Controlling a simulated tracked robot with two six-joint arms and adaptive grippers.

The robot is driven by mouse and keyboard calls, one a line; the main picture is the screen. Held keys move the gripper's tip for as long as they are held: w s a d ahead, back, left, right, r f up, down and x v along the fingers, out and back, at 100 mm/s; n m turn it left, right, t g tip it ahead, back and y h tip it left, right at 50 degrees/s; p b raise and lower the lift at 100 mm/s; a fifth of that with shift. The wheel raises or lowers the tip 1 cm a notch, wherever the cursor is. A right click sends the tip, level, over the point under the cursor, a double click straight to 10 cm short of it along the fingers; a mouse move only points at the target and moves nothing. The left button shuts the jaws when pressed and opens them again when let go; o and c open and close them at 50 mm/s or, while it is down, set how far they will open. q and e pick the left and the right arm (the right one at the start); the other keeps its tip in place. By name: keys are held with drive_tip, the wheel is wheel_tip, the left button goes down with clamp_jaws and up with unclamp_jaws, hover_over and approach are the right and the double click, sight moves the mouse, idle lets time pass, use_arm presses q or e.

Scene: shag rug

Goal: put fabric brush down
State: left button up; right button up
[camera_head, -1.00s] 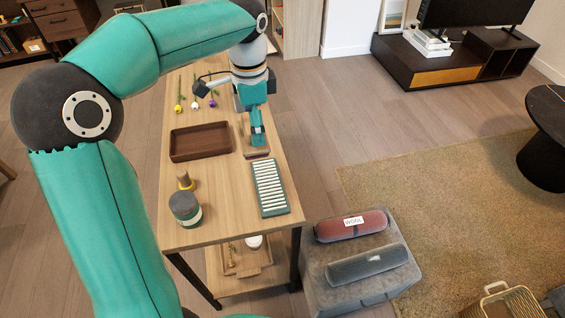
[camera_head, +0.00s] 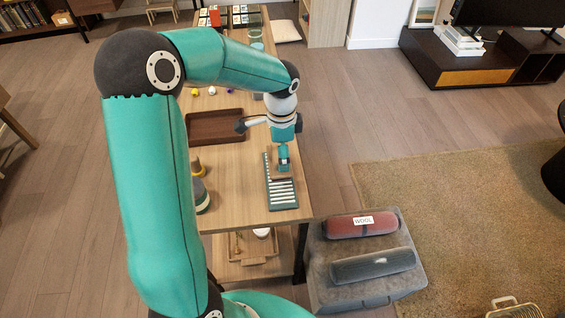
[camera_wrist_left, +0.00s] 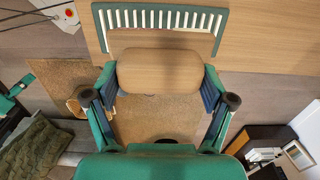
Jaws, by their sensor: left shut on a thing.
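My left gripper (camera_head: 283,160) points down over the far end of the green rack with white slats (camera_head: 283,196), near the table's right edge. In the left wrist view, the gripper (camera_wrist_left: 158,98) is shut on the fabric brush, whose tan wooden back (camera_wrist_left: 158,72) lies between the fingers. The rack (camera_wrist_left: 160,17) shows just beyond the brush in that view. The brush's underside is hidden, and I cannot tell whether it touches the rack. My right gripper is not in view.
A dark brown tray (camera_head: 215,128) lies on the wooden table (camera_head: 235,180), left of the gripper. A grey canister (camera_head: 200,197) stands at the table's left edge.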

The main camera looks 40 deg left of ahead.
use_arm(q)
drive_tip(key=shift+f, duration=2.35)
drive_tip(key=o, duration=1)
drive_tip(key=shift+c, duration=0.2)
drive_tip(key=shift+r, duration=0.15)
wheel_tip(320, 180, up, 12)
drive_tip(key=shift+f, duration=0.1)
